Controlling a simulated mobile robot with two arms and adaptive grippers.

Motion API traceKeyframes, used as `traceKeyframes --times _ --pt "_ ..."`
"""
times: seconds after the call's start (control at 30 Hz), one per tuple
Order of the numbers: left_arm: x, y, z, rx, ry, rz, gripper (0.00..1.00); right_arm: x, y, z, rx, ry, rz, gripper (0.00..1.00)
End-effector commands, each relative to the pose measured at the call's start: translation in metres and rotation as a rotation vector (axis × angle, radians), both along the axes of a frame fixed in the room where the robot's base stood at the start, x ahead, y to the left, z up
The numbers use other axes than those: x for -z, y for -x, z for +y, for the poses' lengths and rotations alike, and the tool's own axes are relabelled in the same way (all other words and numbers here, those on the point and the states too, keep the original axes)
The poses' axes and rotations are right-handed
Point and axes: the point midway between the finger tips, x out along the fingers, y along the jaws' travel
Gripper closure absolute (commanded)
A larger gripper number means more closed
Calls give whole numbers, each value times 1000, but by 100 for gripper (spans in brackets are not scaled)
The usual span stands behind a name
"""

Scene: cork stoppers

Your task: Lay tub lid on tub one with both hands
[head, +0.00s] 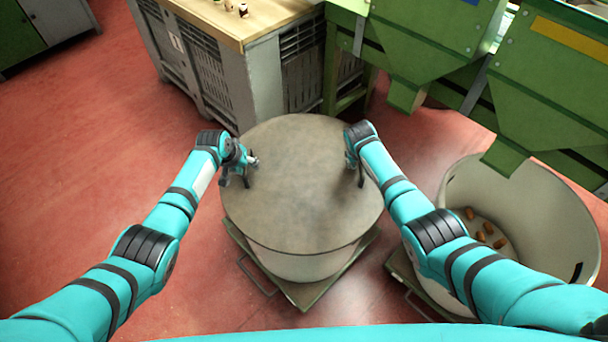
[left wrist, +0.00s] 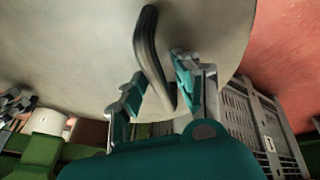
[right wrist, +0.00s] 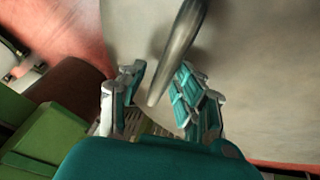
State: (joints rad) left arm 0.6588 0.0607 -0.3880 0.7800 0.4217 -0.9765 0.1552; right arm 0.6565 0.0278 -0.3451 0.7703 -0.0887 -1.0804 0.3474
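The tub lid (head: 300,200) is a round, flat grey-brown disc. It lies over the top of tub one (head: 290,262), covering its mouth; the pale tub wall shows below the lid's front edge. My left gripper (head: 249,170) is at the lid's left side, fingers apart. In the left wrist view a dark handle bar (left wrist: 147,45) on the lid runs between its open fingers. My right gripper (head: 357,168) is at the lid's right side. In the right wrist view another handle bar (right wrist: 179,45) lies between its open fingers. The handles are mostly hidden in the head view.
Tub one stands on a low dolly (head: 310,290). A second, open tub (head: 540,200) with several corks (head: 487,228) inside is at the right, partly behind my right arm. A grey crate with a wooden top (head: 225,22) and green machine hoppers (head: 420,45) stand behind. Red floor is clear at left.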

Motion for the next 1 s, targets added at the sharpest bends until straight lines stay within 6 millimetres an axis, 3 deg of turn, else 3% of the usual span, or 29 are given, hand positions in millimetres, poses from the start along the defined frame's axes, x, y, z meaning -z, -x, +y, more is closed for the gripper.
traceKeyframes --times 0.27,0.8,1.0 --pt "-15 5 3 0 1 -3 68 0 0 0 0 0 1 68" --pt "-96 39 22 0 0 -1 68 0 0 0 0 0 0 68" --pt "-108 44 24 0 0 0 68 -1 0 0 0 0 0 68"
